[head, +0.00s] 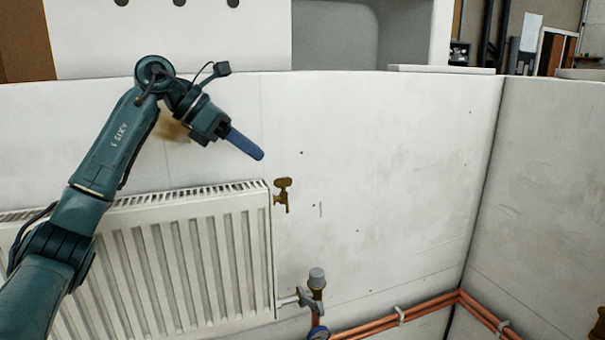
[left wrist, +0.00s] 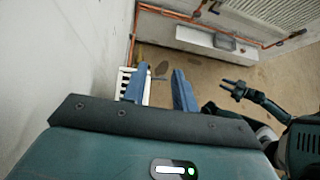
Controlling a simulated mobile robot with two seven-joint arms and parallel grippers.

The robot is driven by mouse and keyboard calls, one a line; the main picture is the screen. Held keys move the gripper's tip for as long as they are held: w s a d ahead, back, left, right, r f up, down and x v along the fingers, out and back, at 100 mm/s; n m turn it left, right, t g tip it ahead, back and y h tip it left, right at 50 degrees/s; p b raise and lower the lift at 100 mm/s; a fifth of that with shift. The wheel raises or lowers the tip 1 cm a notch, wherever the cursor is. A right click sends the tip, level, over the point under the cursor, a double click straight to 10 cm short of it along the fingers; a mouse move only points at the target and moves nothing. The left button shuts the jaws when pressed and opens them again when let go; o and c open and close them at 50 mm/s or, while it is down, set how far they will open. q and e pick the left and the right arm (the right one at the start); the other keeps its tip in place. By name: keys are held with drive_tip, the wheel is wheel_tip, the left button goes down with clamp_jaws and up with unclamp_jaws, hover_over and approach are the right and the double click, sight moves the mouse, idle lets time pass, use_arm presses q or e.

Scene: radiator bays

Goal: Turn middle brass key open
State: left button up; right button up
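A brass key (head: 283,190) with a flat handle sits on a small brass fitting at the radiator's upper right corner. It is the only such key I see clearly, and I cannot tell from the pictures whether it is the middle one. My left gripper (head: 258,154) is above and left of the key, apart from it, its blue fingers pointing down and right. In the left wrist view its two fingers (left wrist: 160,70) stand apart with nothing held between them. My right gripper (left wrist: 228,85) shows small in the left wrist view, its fingers apart and empty.
The white ribbed radiator (head: 170,265) hangs on a pale wall (head: 380,160). A grey-capped valve (head: 317,279) stands at its lower right, with a blue-rimmed gauge (head: 319,333) below. Copper pipes (head: 400,320) run low along the walls. The wall right of the key is clear.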

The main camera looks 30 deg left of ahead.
use_arm(q)
drive_tip(key=a+r+y, duration=0.2)
drive_tip(key=a, duration=0.2)
approach(283, 185)
drive_tip(key=x, duration=0.7)
drive_tip(key=shift+w+d+r, duration=0.1)
drive_tip(key=shift+w+d, duration=0.1)
drive_tip(key=shift+w, duration=0.4)
drive_tip(key=shift+c, duration=0.3)
clamp_jaws()
